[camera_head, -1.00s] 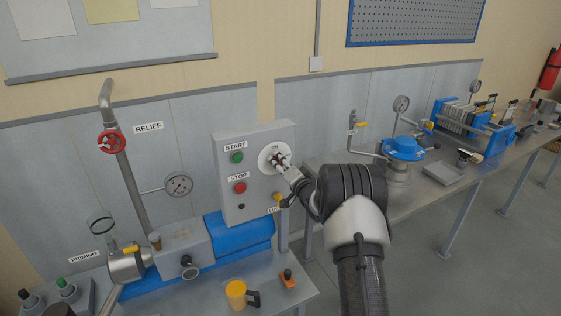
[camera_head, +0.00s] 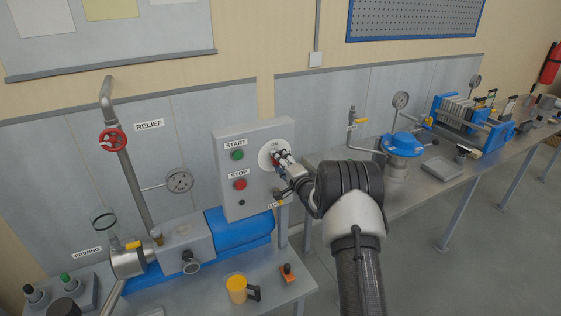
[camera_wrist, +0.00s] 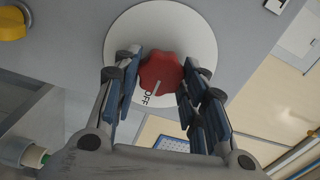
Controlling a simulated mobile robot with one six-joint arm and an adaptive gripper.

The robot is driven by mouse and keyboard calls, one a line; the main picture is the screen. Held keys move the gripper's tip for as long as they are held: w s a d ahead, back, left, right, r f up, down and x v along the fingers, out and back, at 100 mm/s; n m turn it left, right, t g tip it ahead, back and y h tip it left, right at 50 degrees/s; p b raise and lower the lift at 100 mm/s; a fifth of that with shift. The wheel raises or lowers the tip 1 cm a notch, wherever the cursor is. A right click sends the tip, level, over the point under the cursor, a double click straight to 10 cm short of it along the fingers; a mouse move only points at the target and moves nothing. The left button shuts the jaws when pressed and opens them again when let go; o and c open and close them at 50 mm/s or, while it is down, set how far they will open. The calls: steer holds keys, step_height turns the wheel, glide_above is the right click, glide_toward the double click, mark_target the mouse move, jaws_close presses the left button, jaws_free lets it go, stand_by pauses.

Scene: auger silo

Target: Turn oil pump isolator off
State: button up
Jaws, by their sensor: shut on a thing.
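The isolator's red knob (camera_wrist: 163,68) sits on a round white dial plate (camera_wrist: 127,28) in the wrist view. A pale pointer line on the knob points toward the OFF label (camera_wrist: 149,97). My gripper (camera_head: 278,158) is at the dial on the upper right of the grey control box (camera_head: 226,203). In the wrist view, its two blue-grey fingers stand on either side of the knob and grip it. In the head view, my gripper hides most of the knob and part of the dial.
A green START button (camera_head: 237,155) and a red STOP button (camera_head: 240,184) are left of the dial. A yellow mug (camera_head: 237,289) stands on the bench below. The red relief handwheel (camera_head: 112,141) is farther left. Open floor lies at the lower right.

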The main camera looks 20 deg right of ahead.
steer(key=o, duration=1.1)
steer(key=shift+c, duration=0.2)
steer(key=s, duration=1.2)
steer(key=shift+d, duration=0.2)
